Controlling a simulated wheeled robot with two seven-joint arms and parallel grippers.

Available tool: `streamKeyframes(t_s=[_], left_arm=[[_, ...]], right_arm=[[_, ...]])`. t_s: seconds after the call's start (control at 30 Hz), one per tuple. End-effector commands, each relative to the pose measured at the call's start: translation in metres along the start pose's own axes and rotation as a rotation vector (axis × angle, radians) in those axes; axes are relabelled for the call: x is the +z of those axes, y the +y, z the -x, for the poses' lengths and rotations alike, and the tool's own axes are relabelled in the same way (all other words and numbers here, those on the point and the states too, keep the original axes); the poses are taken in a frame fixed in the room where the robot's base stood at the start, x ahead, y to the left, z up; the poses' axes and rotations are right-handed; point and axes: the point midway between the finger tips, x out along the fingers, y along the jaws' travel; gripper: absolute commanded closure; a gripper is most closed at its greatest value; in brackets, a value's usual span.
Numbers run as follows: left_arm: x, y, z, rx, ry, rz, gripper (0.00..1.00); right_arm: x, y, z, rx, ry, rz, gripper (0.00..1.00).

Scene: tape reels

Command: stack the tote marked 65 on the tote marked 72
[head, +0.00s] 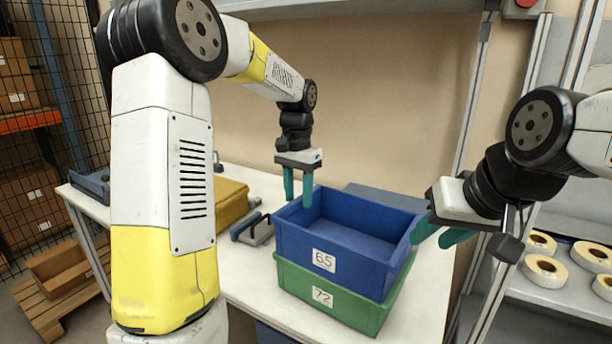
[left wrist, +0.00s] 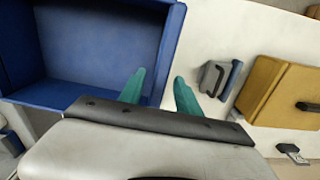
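The blue tote marked 65 (head: 323,262) sits upright on top of the green tote marked 72 (head: 345,310) on the white table, roughly lined up with it. The blue tote is empty. Its side wall also shows in the left wrist view (left wrist: 172,40). My left gripper (head: 298,197) is open at the blue tote's left rim, with one finger on the inner side and one on the outer side. My right gripper (head: 438,236) is open at the right rim, its fingers apart. Whether either gripper touches the rim is unclear. The green tote's inside is hidden.
A yellow case (head: 230,203) and a grey-blue tool (head: 252,230) lie left of the totes on the table (head: 255,285). A flat blue-grey thing (head: 385,197) is behind them. Tape reels (head: 545,270) stand on a shelf at right.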

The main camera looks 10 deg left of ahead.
Motion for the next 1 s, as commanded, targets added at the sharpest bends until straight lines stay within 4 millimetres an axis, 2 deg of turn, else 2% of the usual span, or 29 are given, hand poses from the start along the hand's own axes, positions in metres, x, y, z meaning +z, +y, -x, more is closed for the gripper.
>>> streamKeyframes(t_s=[0.4,0.6,0.73,0.87,1.0], left_arm=[[-0.001,0.000,0.088,-0.002,0.005,0.000,0.60],[-0.001,0.000,0.116,0.000,0.003,0.000,0.60],[0.003,0.001,0.125,-0.002,0.007,0.003,0.60],[0.024,0.008,0.134,-0.015,0.054,0.030,0.60],[0.070,0.023,0.141,-0.031,0.158,0.096,0.60]], right_arm=[[0.000,0.000,0.000,0.000,0.000,0.000,0.64],[0.000,0.000,0.000,0.000,0.000,0.000,0.64],[0.000,0.000,0.000,0.000,0.000,0.000,0.64],[0.000,0.000,0.000,0.000,0.000,0.000,0.64],[0.000,0.000,0.000,0.000,0.000,0.000,0.64]])
